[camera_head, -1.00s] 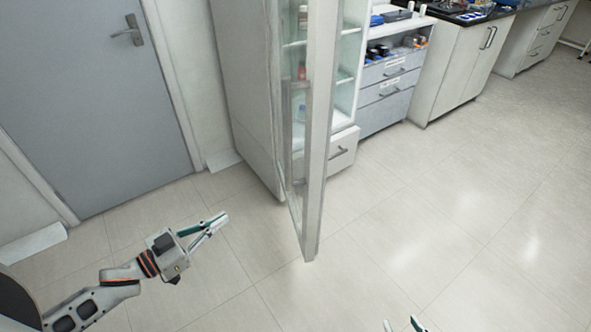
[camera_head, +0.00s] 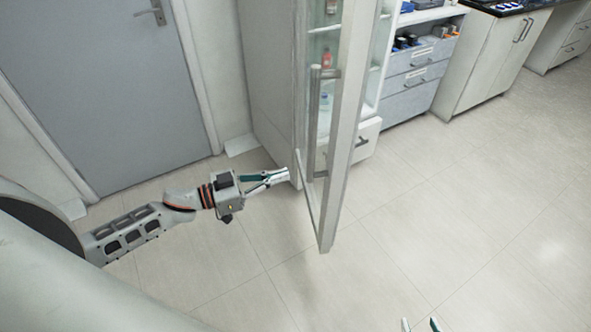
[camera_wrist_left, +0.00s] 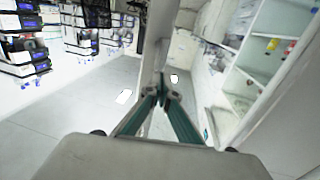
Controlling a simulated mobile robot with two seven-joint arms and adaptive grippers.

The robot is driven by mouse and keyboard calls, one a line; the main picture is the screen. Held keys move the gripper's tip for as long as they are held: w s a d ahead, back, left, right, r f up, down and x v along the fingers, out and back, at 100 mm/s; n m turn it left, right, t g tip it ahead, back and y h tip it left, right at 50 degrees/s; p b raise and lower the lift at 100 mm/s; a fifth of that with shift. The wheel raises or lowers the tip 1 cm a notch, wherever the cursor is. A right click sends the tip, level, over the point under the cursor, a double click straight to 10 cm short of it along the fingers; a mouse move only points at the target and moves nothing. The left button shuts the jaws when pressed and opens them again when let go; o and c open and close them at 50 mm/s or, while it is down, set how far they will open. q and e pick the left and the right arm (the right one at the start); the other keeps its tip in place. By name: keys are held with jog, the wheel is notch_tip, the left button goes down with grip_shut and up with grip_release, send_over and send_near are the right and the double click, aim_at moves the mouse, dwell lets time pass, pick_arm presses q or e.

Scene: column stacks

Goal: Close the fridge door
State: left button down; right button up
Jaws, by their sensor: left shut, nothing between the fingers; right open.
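The fridge door (camera_head: 345,130) is a tall glass panel in a pale frame, and it stands swung open from the fridge cabinet (camera_head: 268,90). A vertical bar handle (camera_head: 313,125) shows on it. My left gripper (camera_head: 286,175) is shut and empty at the left side of the door, close to its lower part; I cannot tell whether it touches. In the left wrist view the shut fingertips (camera_wrist_left: 162,88) point at the door's edge, with the fridge shelves (camera_wrist_left: 272,50) to the right. My right gripper (camera_head: 420,325) shows only its open fingertips at the bottom edge.
A grey room door (camera_head: 95,90) is at the left. A drawer unit (camera_head: 415,85) and white cabinets (camera_head: 490,60) stand along the wall to the right of the fridge. The floor (camera_head: 450,220) at the right and front is clear.

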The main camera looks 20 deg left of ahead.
pick_arm(q)
jog(key=shift+x, duration=2.35)
